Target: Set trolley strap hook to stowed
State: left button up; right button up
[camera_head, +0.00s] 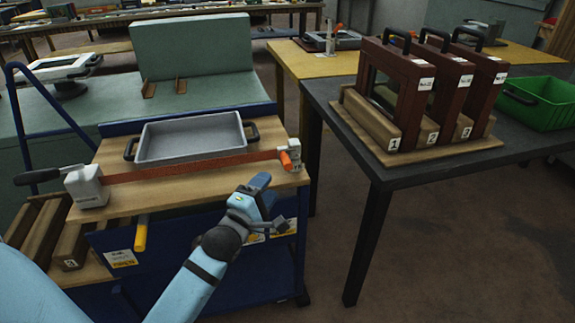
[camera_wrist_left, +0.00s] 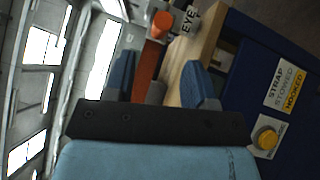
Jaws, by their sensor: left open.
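The red-orange strap (camera_head: 190,167) runs taut across the front of the trolley's wooden top (camera_head: 150,200), from a grey block with a black handle (camera_head: 87,187) to an orange hook end (camera_head: 286,160) at a white block on the right. In the left wrist view the orange hook end (camera_wrist_left: 162,22) sits beside a label reading EYE, with the strap (camera_wrist_left: 146,70) leading to it. My left gripper (camera_head: 263,190) is just in front of and below that end. Its blue fingers (camera_wrist_left: 160,78) are open, with the strap visible beyond the gap. My right gripper is not in view.
A grey tray (camera_head: 190,157) sits behind the strap. A label reading STRAP STOWED HOOKED (camera_wrist_left: 287,86) is on the blue trolley side, near a yellow knob (camera_wrist_left: 266,138). A dark table (camera_head: 400,175) with red frames (camera_head: 408,95) stands right, across open floor.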

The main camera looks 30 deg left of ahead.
aim_at(286, 163)
pick_arm(q)
jog(key=w, duration=0.3)
jog(key=w+b, duration=0.1)
jog(key=w, duration=0.2)
jog(key=w+r, duration=0.1)
jog(key=w, duration=0.2)
jog(key=shift+a+b, duration=0.35)
jog(key=shift+a, duration=0.05)
jog(key=shift+w+r, duration=0.15)
jog(key=shift+w, duration=0.3)
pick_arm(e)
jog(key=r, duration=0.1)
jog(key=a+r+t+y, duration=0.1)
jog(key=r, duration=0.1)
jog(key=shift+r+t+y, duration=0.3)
pick_arm(q)
grip_shut()
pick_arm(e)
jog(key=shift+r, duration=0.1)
